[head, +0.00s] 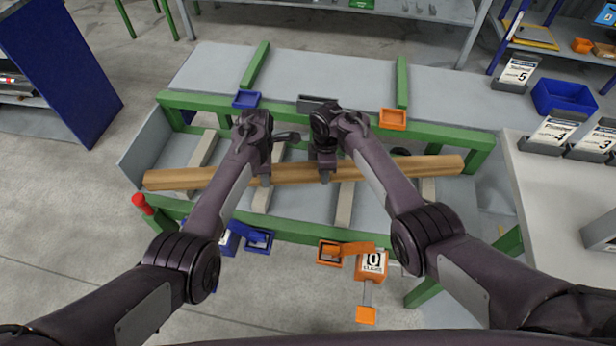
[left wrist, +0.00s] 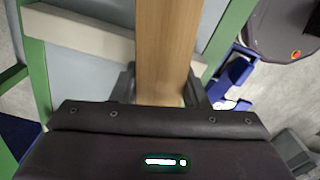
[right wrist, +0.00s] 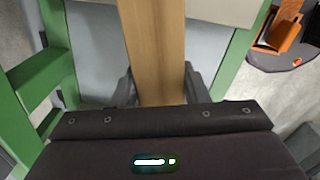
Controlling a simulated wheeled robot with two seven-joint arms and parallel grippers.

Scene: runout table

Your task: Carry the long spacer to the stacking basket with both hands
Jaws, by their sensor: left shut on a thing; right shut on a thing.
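The long spacer appears to be the long wooden beam (head: 400,167), lying left to right across the green-framed bay in the head view. My left gripper (head: 264,178) is shut on it left of its middle; the left wrist view shows the beam (left wrist: 167,50) between the fingers. My right gripper (head: 325,174) is shut on it near its middle; the right wrist view shows the beam (right wrist: 153,50) between those fingers too. The green-framed bay (head: 310,232) with pale crosspieces (head: 345,205) is under the beam and may be the stacking basket. I cannot tell whether the beam touches the crosspieces.
A grey table top (head: 330,75) with green bars lies behind the bay. Blue (head: 246,99) and orange (head: 393,119) trays sit on the rear rail. Orange clamp-like parts (head: 345,250) hang at the front rail. A bench with numbered signs (head: 553,131) stands at right.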

